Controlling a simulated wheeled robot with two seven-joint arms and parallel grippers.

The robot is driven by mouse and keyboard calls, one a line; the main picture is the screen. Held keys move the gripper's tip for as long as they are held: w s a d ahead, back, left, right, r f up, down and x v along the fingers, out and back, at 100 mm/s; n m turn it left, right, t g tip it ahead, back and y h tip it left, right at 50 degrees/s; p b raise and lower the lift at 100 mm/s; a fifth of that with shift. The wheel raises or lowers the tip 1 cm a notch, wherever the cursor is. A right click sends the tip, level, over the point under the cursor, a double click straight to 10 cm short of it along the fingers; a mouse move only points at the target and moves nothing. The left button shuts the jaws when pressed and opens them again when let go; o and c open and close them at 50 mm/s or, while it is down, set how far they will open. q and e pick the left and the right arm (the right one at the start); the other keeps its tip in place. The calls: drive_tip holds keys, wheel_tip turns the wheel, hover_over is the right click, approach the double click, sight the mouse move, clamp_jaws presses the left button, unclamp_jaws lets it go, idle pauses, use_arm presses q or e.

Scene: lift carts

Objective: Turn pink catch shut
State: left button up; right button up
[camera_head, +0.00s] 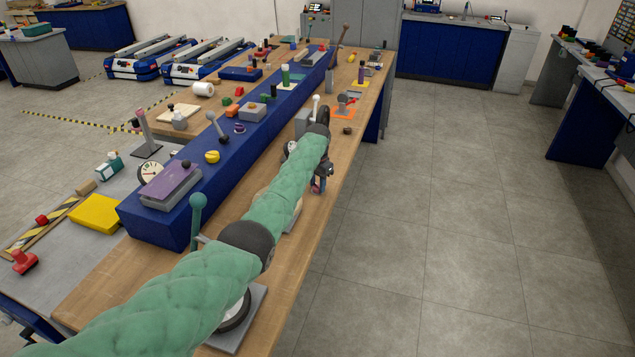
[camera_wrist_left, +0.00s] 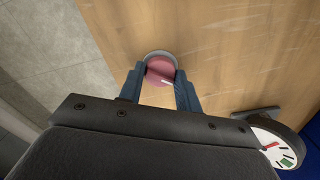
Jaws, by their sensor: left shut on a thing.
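The pink catch (camera_wrist_left: 160,67) is a round pink knob with a white mark, on a grey round base at the wooden bench top. In the left wrist view my left gripper (camera_wrist_left: 159,76) has a finger on either side of the knob and is shut on it. The white mark points toward the lower right of that view. In the head view my left gripper (camera_head: 320,182) is at the right edge of the bench, and the catch is mostly hidden there. My right gripper is in neither view.
A white dial gauge (camera_wrist_left: 274,148) stands close by at the right in the wrist view. A long blue raised shelf (camera_head: 190,190) with knobs and levers runs along the wooden bench (camera_head: 105,283). A teal lever (camera_head: 198,212) stands beside my arm. The floor at right is clear.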

use_arm(q)
drive_tip(key=n+p, duration=0.1)
drive_tip(key=n, duration=0.5)
drive_tip(key=shift+r, duration=0.1)
drive_tip(key=shift+n, duration=0.6)
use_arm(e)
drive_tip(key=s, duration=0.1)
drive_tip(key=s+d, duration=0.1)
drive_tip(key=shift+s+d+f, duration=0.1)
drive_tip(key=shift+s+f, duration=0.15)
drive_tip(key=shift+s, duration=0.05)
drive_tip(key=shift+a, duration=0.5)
